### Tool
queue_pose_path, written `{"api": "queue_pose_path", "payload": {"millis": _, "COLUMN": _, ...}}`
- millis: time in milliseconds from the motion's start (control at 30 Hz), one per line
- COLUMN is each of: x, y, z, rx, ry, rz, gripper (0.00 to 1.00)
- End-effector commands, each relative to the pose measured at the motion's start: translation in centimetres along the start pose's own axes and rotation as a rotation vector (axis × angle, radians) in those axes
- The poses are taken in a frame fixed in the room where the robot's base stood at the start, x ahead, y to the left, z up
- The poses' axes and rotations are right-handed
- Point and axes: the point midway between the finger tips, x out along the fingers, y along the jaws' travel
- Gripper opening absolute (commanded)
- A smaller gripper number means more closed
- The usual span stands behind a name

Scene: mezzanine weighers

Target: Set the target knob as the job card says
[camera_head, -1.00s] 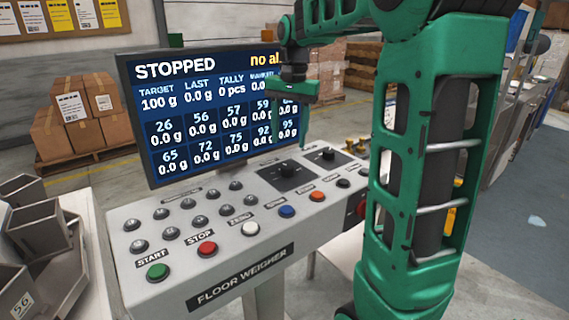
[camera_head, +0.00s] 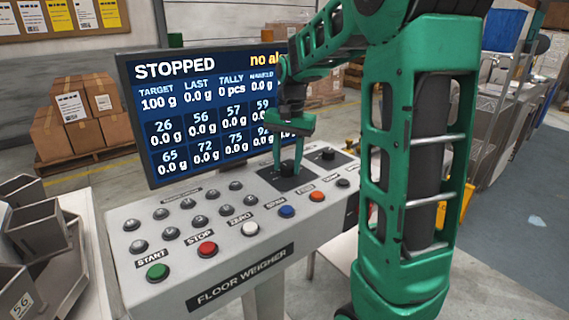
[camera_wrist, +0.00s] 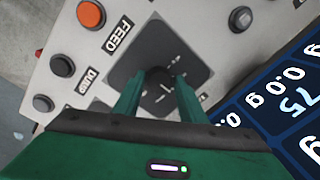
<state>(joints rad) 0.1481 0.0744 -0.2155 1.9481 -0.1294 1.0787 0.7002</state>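The left black knob (camera_head: 287,169) sits on a dark dial plate on the sloping weigher panel; its label is not readable. My gripper (camera_head: 288,171) is down at this knob. In the wrist view, its fingers (camera_wrist: 160,84) stand apart on either side of the dark knob (camera_wrist: 157,76), with a small gap seeming to show; contact is unclear. White dial marks show beside it. The screen (camera_head: 215,115) reads STOPPED and TARGET 100 g. No job card is readable; small papers hang on a board (camera_head: 70,15) at the upper left.
A second black knob (camera_head: 328,154) sits to the right. Green START (camera_head: 158,271), red STOP (camera_head: 207,249), white, blue and orange buttons line the panel front. Several small grey buttons stand behind. The screen rises close behind my gripper. Grey bins (camera_head: 35,235) stand at the left.

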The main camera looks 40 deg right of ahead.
Motion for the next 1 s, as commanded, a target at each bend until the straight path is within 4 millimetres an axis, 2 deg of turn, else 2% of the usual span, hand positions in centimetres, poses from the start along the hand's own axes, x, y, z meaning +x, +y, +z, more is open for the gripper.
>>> {"api": "queue_pose_path", "payload": {"millis": 33, "x": -0.01, "y": 0.00, "z": 0.00, "rx": 0.000, "ry": 0.000, "rz": 0.000, "gripper": 0.24}}
{"api": "queue_pose_path", "payload": {"millis": 100, "x": -0.01, "y": -0.02, "z": -0.01, "rx": 0.000, "ry": 0.000, "rz": 0.000, "gripper": 0.09}}
{"api": "queue_pose_path", "payload": {"millis": 367, "x": -0.03, "y": -0.06, "z": -0.02, "rx": -0.016, "ry": 0.000, "rz": -0.001, "gripper": 0.09}}
{"api": "queue_pose_path", "payload": {"millis": 567, "x": -0.04, "y": -0.06, "z": -0.05, "rx": -0.090, "ry": -0.003, "rz": -0.002, "gripper": 0.09}}
{"api": "queue_pose_path", "payload": {"millis": 1000, "x": -0.06, "y": -0.03, "z": -0.15, "rx": -0.440, "ry": -0.019, "rz": -0.002, "gripper": 0.09}}
